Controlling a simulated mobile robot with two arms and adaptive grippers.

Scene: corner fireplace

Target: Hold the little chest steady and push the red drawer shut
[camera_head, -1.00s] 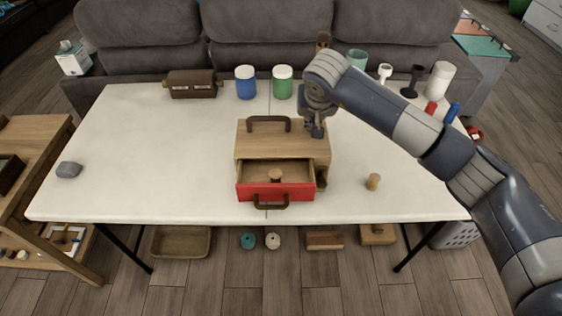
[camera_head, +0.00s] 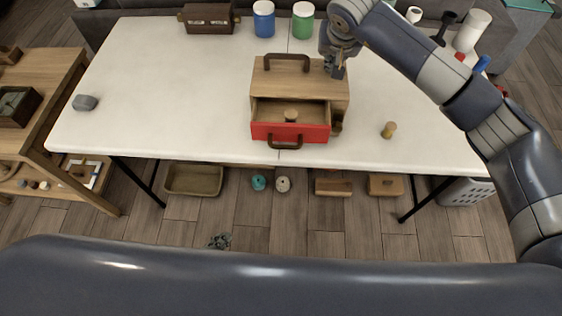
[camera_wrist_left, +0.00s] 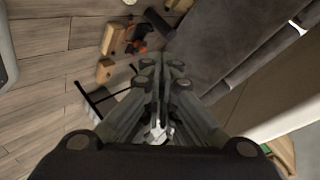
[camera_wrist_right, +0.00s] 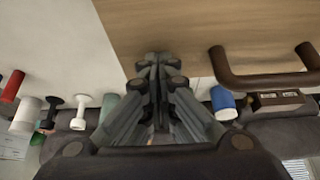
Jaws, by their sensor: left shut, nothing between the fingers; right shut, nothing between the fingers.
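The little wooden chest (camera_head: 272,82) stands upright on the white table, with a dark brown handle on top. Its red drawer (camera_head: 310,133) sticks out at the front, open, with a small wooden knob-like piece (camera_head: 291,115) inside. My right gripper (camera_head: 337,73) is shut and empty at the chest's back right top edge. In the right wrist view its fingertips (camera_wrist_right: 155,58) overlap the chest's wood (camera_wrist_right: 190,25); I cannot tell whether they touch. My left gripper (camera_head: 220,241) is shut and empty, mostly hidden behind my left arm, in front of the table and away from the drawer.
The table (camera_head: 180,95) is clear left of the chest, except for a grey stone (camera_head: 85,102). A wooden peg (camera_head: 388,130) stands to the right. A brown box (camera_head: 208,18), a blue jar (camera_head: 263,18) and a green jar (camera_head: 303,20) stand behind.

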